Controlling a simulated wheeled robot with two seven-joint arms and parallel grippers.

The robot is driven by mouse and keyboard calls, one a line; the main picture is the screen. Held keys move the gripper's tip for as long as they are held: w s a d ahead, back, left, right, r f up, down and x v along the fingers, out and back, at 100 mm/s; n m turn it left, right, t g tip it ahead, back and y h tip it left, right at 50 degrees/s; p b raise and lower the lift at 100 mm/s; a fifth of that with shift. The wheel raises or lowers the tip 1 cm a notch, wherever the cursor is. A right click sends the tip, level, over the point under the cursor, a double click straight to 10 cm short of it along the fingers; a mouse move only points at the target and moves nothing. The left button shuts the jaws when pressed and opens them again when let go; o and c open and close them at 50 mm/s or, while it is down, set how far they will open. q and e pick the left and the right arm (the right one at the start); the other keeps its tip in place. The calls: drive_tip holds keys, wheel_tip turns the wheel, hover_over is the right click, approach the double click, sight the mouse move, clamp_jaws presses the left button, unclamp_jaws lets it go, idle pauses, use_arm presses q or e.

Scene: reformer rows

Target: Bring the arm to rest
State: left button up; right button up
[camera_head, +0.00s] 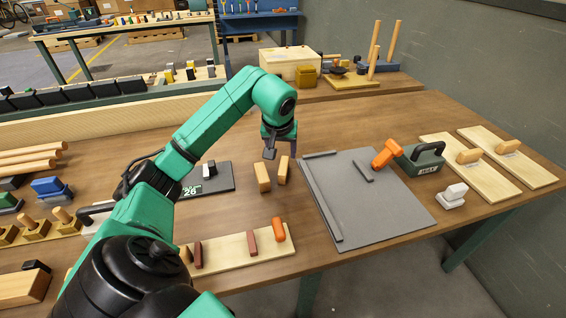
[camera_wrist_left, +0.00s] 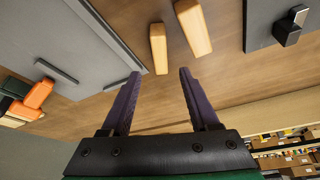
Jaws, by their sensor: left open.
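My left arm (camera_head: 216,120) reaches in from the lower left and bends down over the wooden table (camera_head: 330,118). My right gripper is not in view.
A grey board (camera_head: 385,215) with raised strips lies right of the blocks. An orange-handled tool (camera_head: 386,153) and a green case (camera_head: 421,160) are at its far right. A pale board with pegs (camera_head: 214,258) lies in front. A light wooden box (camera_head: 287,64) stands behind.

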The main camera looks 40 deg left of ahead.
use_arm(q)
drive_tip(key=shift+v, duration=1.45)
